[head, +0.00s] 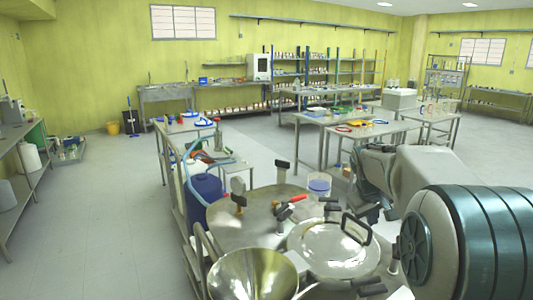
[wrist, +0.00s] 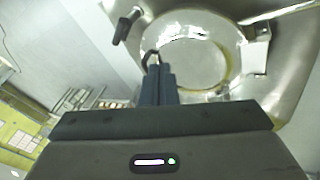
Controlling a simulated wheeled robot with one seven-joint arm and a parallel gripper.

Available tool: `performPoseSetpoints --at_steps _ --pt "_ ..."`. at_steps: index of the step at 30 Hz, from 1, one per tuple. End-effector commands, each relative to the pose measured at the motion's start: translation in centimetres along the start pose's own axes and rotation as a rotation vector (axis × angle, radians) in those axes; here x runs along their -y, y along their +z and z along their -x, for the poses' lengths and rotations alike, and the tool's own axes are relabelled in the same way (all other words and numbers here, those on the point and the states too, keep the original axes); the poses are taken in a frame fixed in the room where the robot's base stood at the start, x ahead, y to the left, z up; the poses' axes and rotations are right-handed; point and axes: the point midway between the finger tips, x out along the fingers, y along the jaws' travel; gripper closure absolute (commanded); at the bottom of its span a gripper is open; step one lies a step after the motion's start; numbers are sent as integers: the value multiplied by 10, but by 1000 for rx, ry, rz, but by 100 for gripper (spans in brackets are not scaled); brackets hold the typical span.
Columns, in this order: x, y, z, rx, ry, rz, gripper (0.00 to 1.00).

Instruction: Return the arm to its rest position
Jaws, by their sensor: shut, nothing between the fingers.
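In the wrist view my gripper (wrist: 158,72) is shut, its two dark fingers together with nothing between them. Beyond the fingertips lies a round metal lid (wrist: 195,65) on a steel vessel; a dark loop handle is partly hidden by the fingers. I cannot tell whether the fingertips touch it. In the head view my arm (head: 430,175) is bent at the right, beside the steel reactor top (head: 235,235). My fingers cannot be made out clearly there.
The reactor top carries a round lid (head: 335,245), a metal funnel (head: 252,278), several black clamps and a red-handled valve (head: 297,198). Steel tables (head: 375,130) stand further back. Floor at the left (head: 95,215) is clear.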

Motion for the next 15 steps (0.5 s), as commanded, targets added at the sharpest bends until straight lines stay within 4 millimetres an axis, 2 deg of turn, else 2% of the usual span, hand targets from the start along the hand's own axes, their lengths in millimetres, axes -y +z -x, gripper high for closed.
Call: performPoseSetpoints --at_steps 1,6,15 --pt "11 13 10 -4 -20 -15 100" --pt "45 54 33 -4 -82 -66 100" --pt "108 136 60 7 -185 -153 100"
